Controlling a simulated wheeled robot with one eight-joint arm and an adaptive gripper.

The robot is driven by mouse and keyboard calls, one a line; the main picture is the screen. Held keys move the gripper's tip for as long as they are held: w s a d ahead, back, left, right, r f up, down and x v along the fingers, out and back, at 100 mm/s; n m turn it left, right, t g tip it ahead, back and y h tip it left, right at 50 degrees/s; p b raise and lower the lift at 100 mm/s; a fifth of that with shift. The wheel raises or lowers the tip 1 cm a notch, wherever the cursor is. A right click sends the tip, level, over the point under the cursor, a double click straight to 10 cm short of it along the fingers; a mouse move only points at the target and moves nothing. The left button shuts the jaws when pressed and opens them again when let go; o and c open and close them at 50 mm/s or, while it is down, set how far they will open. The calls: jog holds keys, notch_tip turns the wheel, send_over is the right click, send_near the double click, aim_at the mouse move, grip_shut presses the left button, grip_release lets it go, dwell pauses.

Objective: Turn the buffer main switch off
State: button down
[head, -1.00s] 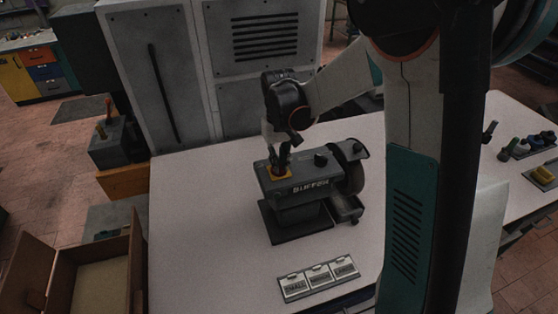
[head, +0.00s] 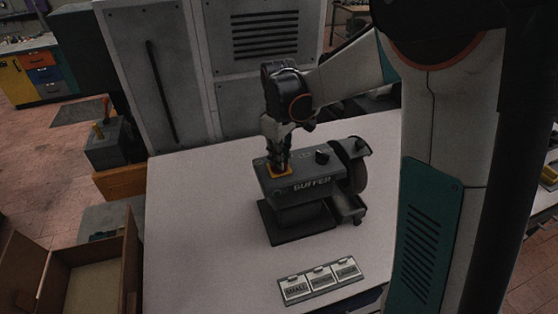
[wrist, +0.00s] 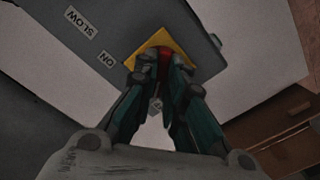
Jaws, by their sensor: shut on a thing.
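The grey buffer (head: 297,187) stands on the white table, with its name on the front and a wheel at its right end. Its main switch sits on a yellow plate (head: 271,173) at the left end of the top. In the wrist view the yellow plate (wrist: 183,40) has a red switch part (wrist: 160,52) in its middle, beside an "ON" label. My gripper (head: 279,168) points down over the plate. In the wrist view its fingertips (wrist: 160,68) are shut on the red switch and hide most of it, so its position cannot be read.
A "SLOW" label (wrist: 82,21) shows in the wrist view. Three labelled plates (head: 320,280) lie at the table's front. An open cardboard box (head: 128,262) is at left. Grey cabinets (head: 160,75) stand behind.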

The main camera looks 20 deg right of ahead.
jog(key=shift+n+b, duration=0.3)
jog(key=shift+n, duration=0.6)
jog(key=c, duration=1.7)
grip_release()
jog(key=shift+o, duration=0.2)
notch_tip(320, 180, up, 12)
